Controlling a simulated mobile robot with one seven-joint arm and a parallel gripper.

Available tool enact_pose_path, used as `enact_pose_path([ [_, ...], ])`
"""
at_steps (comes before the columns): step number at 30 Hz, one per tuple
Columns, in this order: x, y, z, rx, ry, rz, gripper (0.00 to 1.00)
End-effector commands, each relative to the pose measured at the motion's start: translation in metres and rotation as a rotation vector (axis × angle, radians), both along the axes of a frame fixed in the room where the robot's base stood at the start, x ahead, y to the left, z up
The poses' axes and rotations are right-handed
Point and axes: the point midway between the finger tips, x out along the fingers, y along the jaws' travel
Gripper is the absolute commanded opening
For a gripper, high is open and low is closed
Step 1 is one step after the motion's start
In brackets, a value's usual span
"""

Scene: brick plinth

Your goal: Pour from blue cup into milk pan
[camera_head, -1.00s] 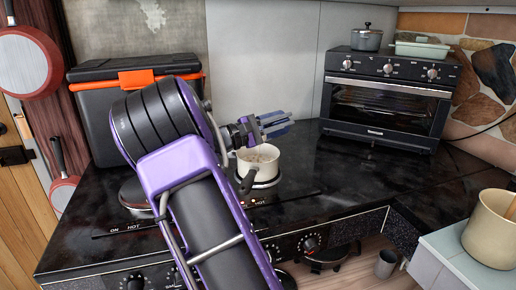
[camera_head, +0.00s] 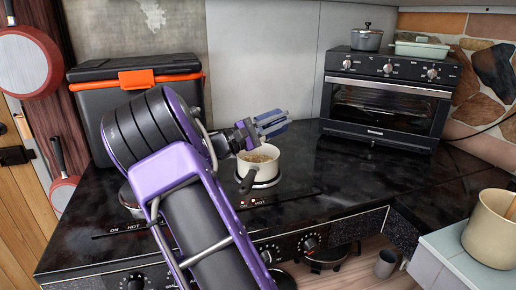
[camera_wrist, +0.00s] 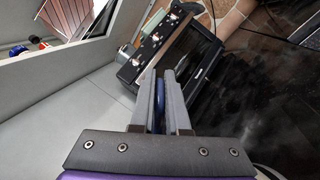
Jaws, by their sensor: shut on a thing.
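The milk pan (camera_head: 262,172) is cream with a dark handle and stands on the stove top, its handle toward the front. Light brown contents show inside it. My gripper (camera_head: 274,123) is above the pan's back rim, pointing right. It is shut on a narrow blue thing, apparently the blue cup (camera_wrist: 159,104), which shows as a strip between the fingers in the wrist view. Most of the cup is hidden by the fingers, so I cannot tell its tilt or whether anything flows from it.
A black toaster oven (camera_head: 384,98) stands at the back right with a grey pot (camera_head: 366,39) and a pale green dish (camera_head: 420,49) on top. A black and orange cooler (camera_head: 105,100) is at the back left. The stove top right of the pan is clear.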

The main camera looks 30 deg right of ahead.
Motion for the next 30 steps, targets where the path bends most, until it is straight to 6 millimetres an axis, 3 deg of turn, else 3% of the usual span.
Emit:
enact_pose_path([
  [30,0.0014,0.0098,0.0020,-0.113,0.016,0.000,0.00],
])
